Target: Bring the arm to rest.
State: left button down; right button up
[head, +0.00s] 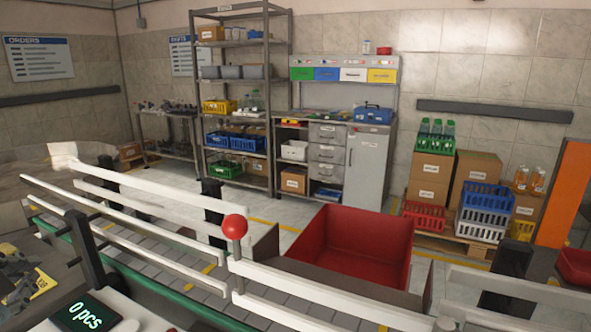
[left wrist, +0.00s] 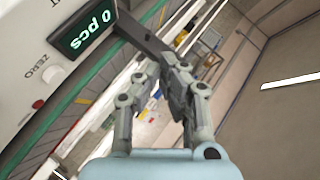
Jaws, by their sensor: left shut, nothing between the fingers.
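My left gripper (left wrist: 174,80) shows in the left wrist view. Its grey fingers are drawn together with nothing held between them. It is in the air, with the counting scale's display (left wrist: 85,28) reading "0 pcs" at the upper left of that view. The same display (head: 83,314) shows at the lower left of the head view. My right gripper is not in view.
White rails (head: 140,240) cross the front, with a red ball-topped knob (head: 235,227) and a red bin (head: 355,245) nearby. Shelving (head: 240,100), a cabinet (head: 367,165) and stacked crates (head: 485,205) stand behind, across open floor.

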pick_arm(q)
jog(key=s+d+f+n+g+h, duration=0.2)
jog(key=s+d+f+n+g, duration=0.15)
jog(key=s+f, duration=0.3)
jog(key=s+d+f+n+g+h, duration=0.3)
jog(key=s+d+f+g, duration=0.15)
jog(key=s, duration=0.35)
notch_tip(320, 180, down, 31)
jog(key=s+a+g+b, duration=0.2)
jog(key=b, duration=0.3)
jog(key=s+a+f+g+b, duration=0.1)
jog(key=s+f+b, duration=0.3)
jog(key=s+f, duration=1.4)
notch_tip(320, 180, down, 3)
jog(key=shift+s+a+f+g, duration=0.1)
jog(key=shift+s+a+g, duration=0.05)
jog(key=shift+s+g, duration=0.2)
